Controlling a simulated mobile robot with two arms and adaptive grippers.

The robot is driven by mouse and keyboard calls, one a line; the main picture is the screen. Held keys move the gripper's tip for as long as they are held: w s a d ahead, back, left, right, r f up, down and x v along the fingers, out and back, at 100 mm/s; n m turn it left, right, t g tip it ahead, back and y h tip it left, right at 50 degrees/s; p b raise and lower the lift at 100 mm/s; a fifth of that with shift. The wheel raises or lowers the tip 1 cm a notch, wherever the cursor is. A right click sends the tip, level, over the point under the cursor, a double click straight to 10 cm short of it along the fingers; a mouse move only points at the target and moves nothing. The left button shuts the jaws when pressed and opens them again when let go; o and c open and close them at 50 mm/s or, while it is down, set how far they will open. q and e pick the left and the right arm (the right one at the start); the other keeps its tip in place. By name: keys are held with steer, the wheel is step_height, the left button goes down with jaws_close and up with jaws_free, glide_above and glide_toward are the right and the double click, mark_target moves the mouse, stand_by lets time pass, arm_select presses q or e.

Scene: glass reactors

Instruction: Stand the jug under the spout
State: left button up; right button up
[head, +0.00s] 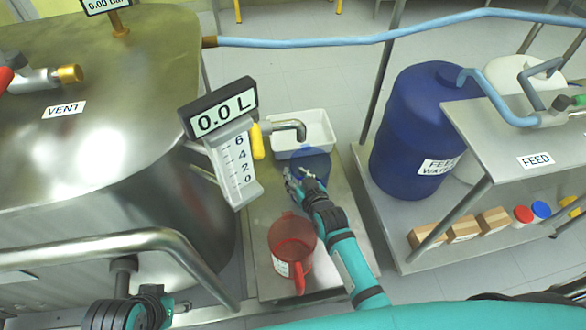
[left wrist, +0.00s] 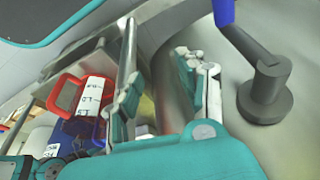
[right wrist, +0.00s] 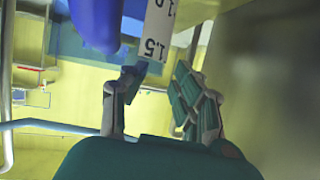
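A translucent blue jug (head: 315,160) stands on the steel bench (head: 262,215), close to the bent metal spout (head: 297,127) with its yellow handle. I cannot tell whether its mouth is directly under the spout. A red jug (head: 292,240) stands nearer me on the same bench. My right gripper (head: 301,182) is open beside the blue jug's near side; the right wrist view shows the jug's white scale (right wrist: 155,35) just beyond the fingers. My left gripper (left wrist: 160,90) is open and empty near the tank; the red jug's handle (left wrist: 58,95) shows left of it.
A white basin (head: 318,122) stands behind the blue jug. The steel tank (head: 100,130) with its display (head: 222,108) and level gauge (head: 236,170) fills the left. A steel rail (head: 150,240) runs before it. A blue drum (head: 410,130) and shelf stand right.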

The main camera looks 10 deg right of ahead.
arm_select(q)
steer(key=p+x, duration=0.2)
steer(key=x, duration=0.4)
arm_select(e)
steer(key=v, duration=0.9)
arm_select(q)
steer(key=shift+s+d, duration=0.1)
steer(key=shift+s, duration=0.05)
arm_select(e)
steer(key=shift+s, duration=0.1)
